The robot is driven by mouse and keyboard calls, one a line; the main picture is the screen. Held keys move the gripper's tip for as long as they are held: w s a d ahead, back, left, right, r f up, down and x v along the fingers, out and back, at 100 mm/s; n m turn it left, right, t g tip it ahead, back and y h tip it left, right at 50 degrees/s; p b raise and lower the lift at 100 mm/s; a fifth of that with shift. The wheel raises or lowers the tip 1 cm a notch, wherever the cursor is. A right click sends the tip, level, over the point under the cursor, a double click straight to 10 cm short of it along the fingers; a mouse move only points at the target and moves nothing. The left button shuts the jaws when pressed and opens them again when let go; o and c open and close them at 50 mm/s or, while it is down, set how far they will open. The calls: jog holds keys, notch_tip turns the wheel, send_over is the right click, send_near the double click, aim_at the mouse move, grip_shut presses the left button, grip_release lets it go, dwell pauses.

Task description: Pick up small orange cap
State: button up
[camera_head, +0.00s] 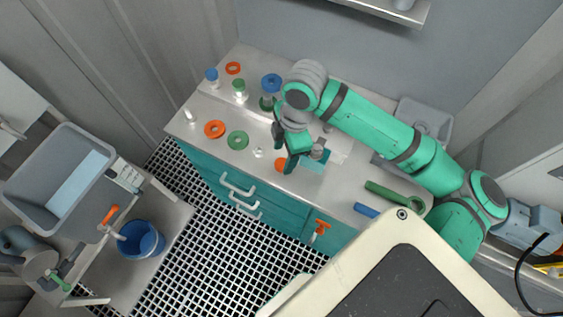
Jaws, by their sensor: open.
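A small orange piece (280,164), which looks like the small orange cap, lies on the grey counter near its front edge. It is partly hidden by my gripper. My gripper (285,151) is open and reaches down over the counter, right beside the orange piece in this view. I cannot tell its height above the counter or whether it touches the piece. Two other orange pieces are ring-shaped: a larger one (214,130) near the front left and a smaller one (233,68) at the back left.
A green ring (237,140) and a small clear piece (258,153) lie left of my gripper. Capped vessels, one blue-topped (271,81) and one green-topped (239,87), stand behind. A teal block (315,163) is close on the right. A green tool (388,193) lies further right.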

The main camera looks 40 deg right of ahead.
aim_at(281, 163)
jog(key=shift+a+f, duration=0.2)
jog(key=shift+f, duration=1.4)
jog(key=shift+w, duration=0.1)
jog(key=c, duration=1.1)
